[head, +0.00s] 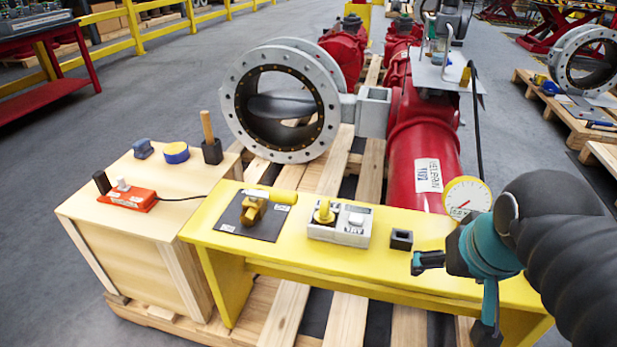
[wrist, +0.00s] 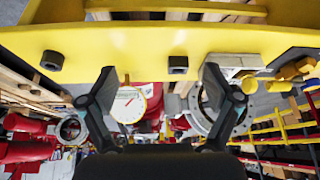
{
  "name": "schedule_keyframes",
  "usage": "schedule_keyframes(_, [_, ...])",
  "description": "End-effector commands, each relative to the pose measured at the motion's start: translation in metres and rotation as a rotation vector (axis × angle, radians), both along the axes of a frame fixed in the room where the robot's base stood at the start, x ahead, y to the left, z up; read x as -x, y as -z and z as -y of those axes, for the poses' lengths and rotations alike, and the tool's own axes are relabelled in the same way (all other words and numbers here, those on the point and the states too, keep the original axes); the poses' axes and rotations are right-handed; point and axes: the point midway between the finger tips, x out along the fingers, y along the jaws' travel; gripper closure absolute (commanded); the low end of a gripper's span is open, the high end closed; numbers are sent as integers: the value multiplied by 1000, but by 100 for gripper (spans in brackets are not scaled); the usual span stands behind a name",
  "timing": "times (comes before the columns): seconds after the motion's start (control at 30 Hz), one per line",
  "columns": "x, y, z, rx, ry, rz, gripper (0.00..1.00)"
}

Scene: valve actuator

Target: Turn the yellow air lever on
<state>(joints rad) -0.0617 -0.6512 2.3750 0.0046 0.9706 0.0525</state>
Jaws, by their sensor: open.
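The yellow air lever (head: 270,196) sits on a brass valve (head: 253,208) on a dark plate at the left end of the yellow bench (head: 300,262). Its handle lies about level, pointing right in the head view. My gripper (head: 450,298) is open and empty at the bench's right end, well apart from the lever. In the wrist view my gripper (wrist: 159,72) shows both fingers spread with nothing between them. Yellow parts show at that view's right side, but I cannot tell which is the lever.
A grey box (head: 340,228) with a yellow knob and a small black block (head: 401,239) stand between lever and gripper. A round gauge (head: 467,198) rises behind the bench near my arm. A wooden box (head: 140,215) with an orange switch unit (head: 127,199) stands left.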

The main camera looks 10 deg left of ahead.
Motion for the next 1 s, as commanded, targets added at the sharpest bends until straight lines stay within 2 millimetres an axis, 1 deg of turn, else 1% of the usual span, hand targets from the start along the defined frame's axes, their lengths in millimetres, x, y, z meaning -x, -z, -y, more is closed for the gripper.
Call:
schedule_keyframes(0.03, [-15,-12,-9,-9,-5,-23,10])
schedule_keyframes(0.17, [-51,-43,-33,-33,7,-88,10])
schedule_keyframes(0.2, [-63,-51,-41,-39,11,-109,10])
schedule_keyframes(0.27, [-80,-63,-56,-47,16,-139,10])
schedule_keyframes(0.3, [-91,-70,-66,-50,21,-159,10])
schedule_keyframes(0.37, [-106,-78,-84,-53,25,-191,10])
schedule_keyframes(0.47, [-130,-90,-116,-54,32,-241,10])
schedule_keyframes(0.5, [-140,-94,-130,-53,35,-261,10])
schedule_keyframes(0.57, [-152,-98,-152,-48,39,-290,10])
schedule_keyframes(0.63, [-165,-100,-178,-42,44,-323,10])
schedule_keyframes(0.7, [-175,-101,-205,-33,51,-354,10])
schedule_keyframes(0.8, [-186,-101,-239,-18,61,-391,10])
schedule_keyframes(0.9, [-192,-98,-266,-4,69,-418,10])
schedule_keyframes(1.0, [-194,-96,-285,6,77,-436,10])
